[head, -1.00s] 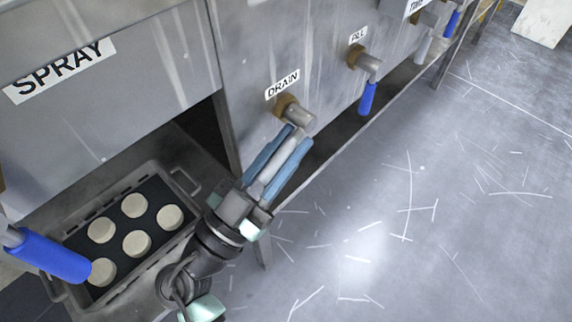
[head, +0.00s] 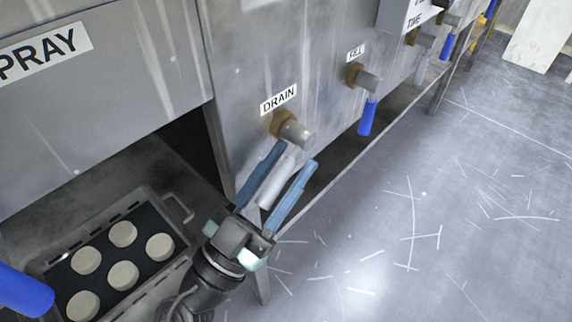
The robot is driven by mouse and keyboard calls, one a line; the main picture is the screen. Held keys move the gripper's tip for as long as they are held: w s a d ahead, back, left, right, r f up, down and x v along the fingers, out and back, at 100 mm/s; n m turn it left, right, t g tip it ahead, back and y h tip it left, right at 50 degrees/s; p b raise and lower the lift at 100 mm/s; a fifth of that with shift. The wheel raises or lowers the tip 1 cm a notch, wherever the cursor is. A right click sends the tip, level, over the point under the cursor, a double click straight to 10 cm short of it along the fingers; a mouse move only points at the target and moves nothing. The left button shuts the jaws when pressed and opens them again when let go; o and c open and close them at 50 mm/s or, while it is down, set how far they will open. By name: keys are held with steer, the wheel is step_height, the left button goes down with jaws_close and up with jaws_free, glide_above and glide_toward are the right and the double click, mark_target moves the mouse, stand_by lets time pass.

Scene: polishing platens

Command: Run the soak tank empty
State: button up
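The soak tank's grey metal front (head: 235,70) carries a DRAIN label (head: 278,99). Below the label is the drain valve (head: 296,132), with a brass collar and grey body. Its pale grey lever (head: 278,182) slants down and to the left from the valve body. My gripper (head: 296,156) is open, with one blue finger on each side of the lever and a gap showing on both sides. The fingertips are just below the valve body. The tank's inside and water level are out of view.
A FILL valve (head: 366,80) with a blue lever (head: 367,117) is to the right, with more valves beyond. A tray (head: 182,250) of pale discs sits at lower left, near another blue handle (head: 22,290). The scratched floor (head: 400,220) at right is clear.

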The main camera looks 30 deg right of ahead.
mark_target(279, 174)
steer(key=shift+o, duration=0.5)
steer(key=p+v, duration=0.2)
steer(key=v, duration=1.1)
steer(key=shift+p, duration=0.35)
steer(key=shift+r, duration=0.1)
steer(key=shift+c, duration=1.1)
steer(key=a+r+y+p, duration=0.1)
steer(key=p, duration=0.2)
steer(key=s+a+r+p, duration=0.1)
steer(key=r+p, duration=0.1)
steer(key=p, duration=0.1)
steer(key=s+a+r+y+p, duration=0.1)
steer(key=r+p, duration=0.1)
steer(key=p, duration=0.1)
steer(key=shift+s+r+g+y, duration=0.1)
steer(key=shift+r+g+y, duration=0.05)
steer(key=shift+g+y, duration=0.15)
jaws_close()
steer(key=s+a+r+n+y+p, duration=0.1)
steer(key=s+a+r+y+p, duration=0.4)
steer(key=a+p, duration=0.5)
steer(key=shift+n+y, duration=0.3)
steer(key=b+x, duration=0.1)
steer(key=x, duration=0.5)
steer(key=s+b+x, duration=0.1)
steer(key=x, duration=0.6)
steer(key=b+x, duration=0.1)
steer(key=x, duration=0.6)
steer(key=shift+d, duration=0.6)
